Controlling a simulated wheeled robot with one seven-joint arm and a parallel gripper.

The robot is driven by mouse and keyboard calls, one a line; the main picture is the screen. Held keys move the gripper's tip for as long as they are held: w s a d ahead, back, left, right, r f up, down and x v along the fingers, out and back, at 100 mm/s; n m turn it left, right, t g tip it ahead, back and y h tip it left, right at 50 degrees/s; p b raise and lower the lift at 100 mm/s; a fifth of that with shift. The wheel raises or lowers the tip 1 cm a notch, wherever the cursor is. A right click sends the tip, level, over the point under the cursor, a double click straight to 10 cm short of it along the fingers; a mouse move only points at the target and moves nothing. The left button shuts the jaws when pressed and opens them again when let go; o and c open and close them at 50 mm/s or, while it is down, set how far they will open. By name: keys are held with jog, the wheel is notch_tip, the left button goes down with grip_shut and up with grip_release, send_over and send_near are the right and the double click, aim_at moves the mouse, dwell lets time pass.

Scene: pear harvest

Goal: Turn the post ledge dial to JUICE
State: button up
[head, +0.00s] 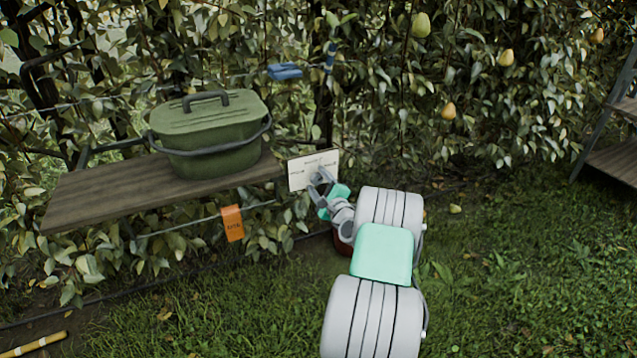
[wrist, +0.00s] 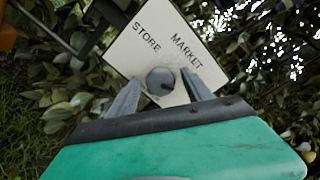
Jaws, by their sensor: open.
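The dial's white plate (head: 299,173) hangs at the right end of the wooden ledge. In the wrist view the plate (wrist: 130,50) looks tilted, with STORE and MARKET readable; no JUICE label can be read. The round grey dial knob (wrist: 160,82) is low on the plate, with a dark mark on its face whose direction is hard to tell. My gripper (wrist: 161,84) is open, its two grey fingers on either side of the knob. I cannot tell whether they touch it. In the head view my gripper (head: 321,182) is in front of the plate and covers the knob.
A green lidded bin (head: 212,140) stands on the wooden ledge (head: 110,190). An orange tag (head: 232,223) hangs below its front edge. A blue object (head: 285,71) is by the hedge, where pears (head: 421,25) hang.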

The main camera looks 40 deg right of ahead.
jog(key=v, duration=0.7)
jog(key=shift+s+p, duration=0.3)
jog(key=shift+s, duration=0.1)
jog(key=shift+a, duration=0.15)
jog(key=w+a+r+n+g+y+p, duration=0.1)
jog(key=w+a+r+n+y+p, duration=0.1)
jog(key=a+r+n+p, duration=0.3)
jog(key=w+a+r+n+g+y, duration=0.2)
jog(key=w+a+n+y, duration=0.1)
jog(key=a, duration=0.5)
jog(key=w+a+r+n+g+y+p, duration=0.1)
jog(key=w+a+r+n+y+p, duration=0.1)
jog(key=a+r+n+p, duration=0.3)
jog(key=s+a+r+n+g+p, duration=0.2)
jog(key=a+r+n, duration=0.1)
jog(key=a, duration=0.4)
jog(key=s+a+r+n+g+p, duration=0.1)
jog(key=s+a+r+n+g, duration=0.15)
jog(key=a, duration=0.35)
jog(key=s+a+r+n+g+h+p, duration=0.1)
jog(key=s+a+r+n+p, duration=0.3)
jog(key=s, duration=0.6)
jog(key=s+a+r+n+g+h+p, duration=0.1)
jog(key=s+a+r+n+g+p, duration=0.3)
jog(key=s, duration=0.7)
notch_tip(320, 180, up, 2)
jog(key=shift+s+a+r+n+g+p, duration=0.1)
jog(key=shift+s+a+n+g+p, duration=0.1)
jog(key=shift+a+n+g+p, duration=0.25)
